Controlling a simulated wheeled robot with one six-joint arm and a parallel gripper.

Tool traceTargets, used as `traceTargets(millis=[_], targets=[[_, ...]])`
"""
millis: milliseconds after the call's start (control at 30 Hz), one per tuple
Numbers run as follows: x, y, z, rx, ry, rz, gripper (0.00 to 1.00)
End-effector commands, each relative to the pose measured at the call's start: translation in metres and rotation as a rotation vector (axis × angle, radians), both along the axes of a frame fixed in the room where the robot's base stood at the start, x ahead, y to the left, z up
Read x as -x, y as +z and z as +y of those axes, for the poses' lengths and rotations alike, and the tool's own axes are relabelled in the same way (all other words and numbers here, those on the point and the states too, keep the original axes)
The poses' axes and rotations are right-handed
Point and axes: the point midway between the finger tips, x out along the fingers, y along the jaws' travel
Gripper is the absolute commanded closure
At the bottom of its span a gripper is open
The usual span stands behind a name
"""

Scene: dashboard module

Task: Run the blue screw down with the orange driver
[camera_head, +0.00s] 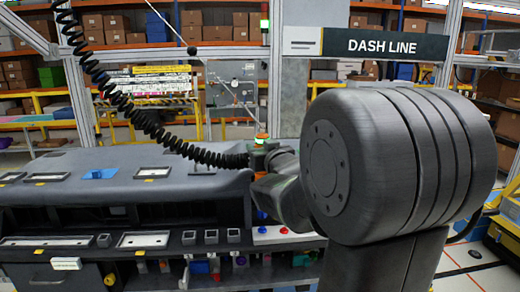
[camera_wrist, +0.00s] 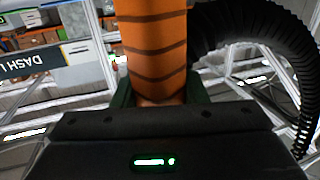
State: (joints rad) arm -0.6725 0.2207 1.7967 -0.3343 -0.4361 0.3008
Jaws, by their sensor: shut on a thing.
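The orange driver (camera_wrist: 157,45) has dark bands and stands upright in the wrist view. My gripper (camera_wrist: 158,92) is shut on it, with a green finger on each side. In the head view my dark arm hides most of the gripper and driver. A small orange and green piece (camera_head: 262,140) shows above the wrist. A blue patch (camera_head: 100,173) lies on the left of the dashboard top. A small blue round piece (camera_head: 262,229) is on the ledge below the arm. I cannot tell which blue thing is the screw. The driver's tip is hidden.
The grey dashboard module (camera_head: 90,194) fills the lower left, with white-framed openings. A black coiled cord (camera_head: 130,112) hangs from the upper left to the wrist; a black ribbed hose (camera_wrist: 262,45) curves beside the driver. Frame posts and shelves stand behind.

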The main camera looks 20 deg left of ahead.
Motion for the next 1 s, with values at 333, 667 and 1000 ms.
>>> traceTargets(millis=[333, 667, 1000], targets=[[0.000, -0.027, 0.000, -0.001, -0.001, 0.001, 1.00], [0.000, -0.036, 0.000, -0.001, -0.001, 0.000, 1.00], [0.000, -0.036, 0.000, -0.001, -0.001, 0.000, 1.00]])
